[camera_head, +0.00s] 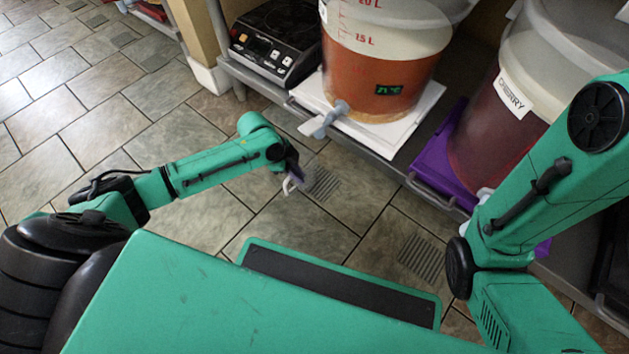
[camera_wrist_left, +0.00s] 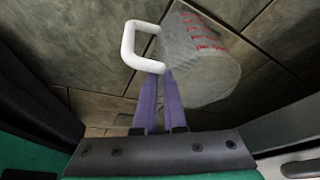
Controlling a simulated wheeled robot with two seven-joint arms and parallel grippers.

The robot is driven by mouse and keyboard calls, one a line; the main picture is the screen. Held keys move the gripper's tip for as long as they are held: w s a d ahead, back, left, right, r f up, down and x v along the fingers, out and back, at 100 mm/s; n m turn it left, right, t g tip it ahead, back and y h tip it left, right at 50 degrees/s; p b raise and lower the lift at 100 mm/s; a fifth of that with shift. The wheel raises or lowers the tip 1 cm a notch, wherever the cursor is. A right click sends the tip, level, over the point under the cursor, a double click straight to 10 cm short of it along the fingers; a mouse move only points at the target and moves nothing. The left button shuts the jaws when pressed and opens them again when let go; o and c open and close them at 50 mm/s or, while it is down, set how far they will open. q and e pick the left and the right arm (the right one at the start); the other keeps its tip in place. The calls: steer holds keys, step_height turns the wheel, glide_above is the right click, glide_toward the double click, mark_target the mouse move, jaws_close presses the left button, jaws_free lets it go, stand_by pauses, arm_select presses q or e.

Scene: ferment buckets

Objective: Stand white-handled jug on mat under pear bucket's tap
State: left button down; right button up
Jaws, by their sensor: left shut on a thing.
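The white-handled jug is clear with red markings, and its body (camera_wrist_left: 205,65) shows in the left wrist view. My left gripper (camera_wrist_left: 160,88) has its purple fingers shut on the white handle (camera_wrist_left: 128,48). In the head view the gripper (camera_head: 293,172) is above the tiled floor, in front of the shelf. There the handle (camera_head: 289,186) shows, while the clear body is hard to make out. An amber-filled bucket (camera_head: 380,65) with a grey tap (camera_head: 333,115) stands up and right of it; no fruit name is readable on it. I cannot pick out the jug's mat. My right gripper is out of view.
A bucket labelled cherry (camera_head: 490,130) stands on a purple base (camera_head: 436,160) at the right. A black appliance with buttons (camera_head: 275,42) is at the shelf's left. The shelf's metal front rail (camera_head: 385,168) lies between gripper and buckets. Floor (camera_head: 170,100) at left is open.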

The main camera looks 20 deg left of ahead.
arm_select(q)
steer(key=d+b, duration=0.1)
steer(key=w+d+f+b, duration=0.1)
steer(key=d+b, duration=0.1)
steer(key=d, duration=0.1)
steer(key=shift+w+d+f, duration=0.1)
steer(key=shift+w+f, duration=0.1)
steer(key=c, duration=1)
jaws_free()
